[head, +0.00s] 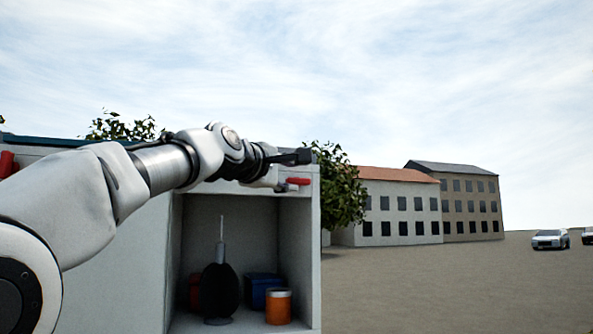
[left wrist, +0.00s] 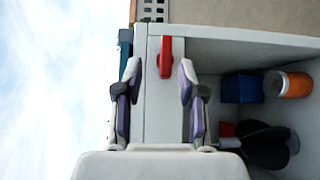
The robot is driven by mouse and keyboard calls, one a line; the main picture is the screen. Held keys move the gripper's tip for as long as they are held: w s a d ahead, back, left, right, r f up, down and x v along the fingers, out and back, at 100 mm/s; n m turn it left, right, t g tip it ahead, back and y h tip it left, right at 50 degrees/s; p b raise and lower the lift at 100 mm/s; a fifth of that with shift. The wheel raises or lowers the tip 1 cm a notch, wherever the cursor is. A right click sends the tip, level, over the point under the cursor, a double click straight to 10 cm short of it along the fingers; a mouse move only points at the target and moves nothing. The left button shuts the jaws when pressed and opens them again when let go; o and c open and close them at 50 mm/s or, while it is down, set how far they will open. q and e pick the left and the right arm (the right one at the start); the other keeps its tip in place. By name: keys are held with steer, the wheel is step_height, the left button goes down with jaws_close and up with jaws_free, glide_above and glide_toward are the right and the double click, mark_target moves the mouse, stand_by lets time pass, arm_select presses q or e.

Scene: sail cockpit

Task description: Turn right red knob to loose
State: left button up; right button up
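The right red knob (head: 298,181) is a small red handle at the upper right corner of the white cockpit locker. In the left wrist view the red knob (left wrist: 165,57) appears upright in the picture, on the pale panel just beyond my fingertips. My left gripper (head: 292,170) is at the knob, partly in front of the panel. In the left wrist view its two fingers (left wrist: 160,74) are spread, one on each side of the knob's line, with gaps on both sides. Nothing is held. Whether the knob is between the fingertips in depth cannot be told. My right gripper is out of view.
Below the knob is an open locker (head: 312,260) holding an orange can (head: 278,307), a blue box (head: 260,291) and a dark rounded object (head: 219,290) with a rod. Another red part (head: 8,163) is at far left. Open ground lies to the right.

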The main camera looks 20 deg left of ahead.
mark_target(295, 180)
arm_select(q)
steer(key=w, duration=0.3)
steer(key=w+f, duration=0.1)
steer(key=w, duration=0.1)
steer(key=shift+d+p, duration=0.3)
steer(key=shift+p, duration=0.05)
steer(key=shift+s, duration=0.25)
steer(key=shift+s+r, duration=0.2)
steer(key=shift+s, duration=0.25)
jaws_close()
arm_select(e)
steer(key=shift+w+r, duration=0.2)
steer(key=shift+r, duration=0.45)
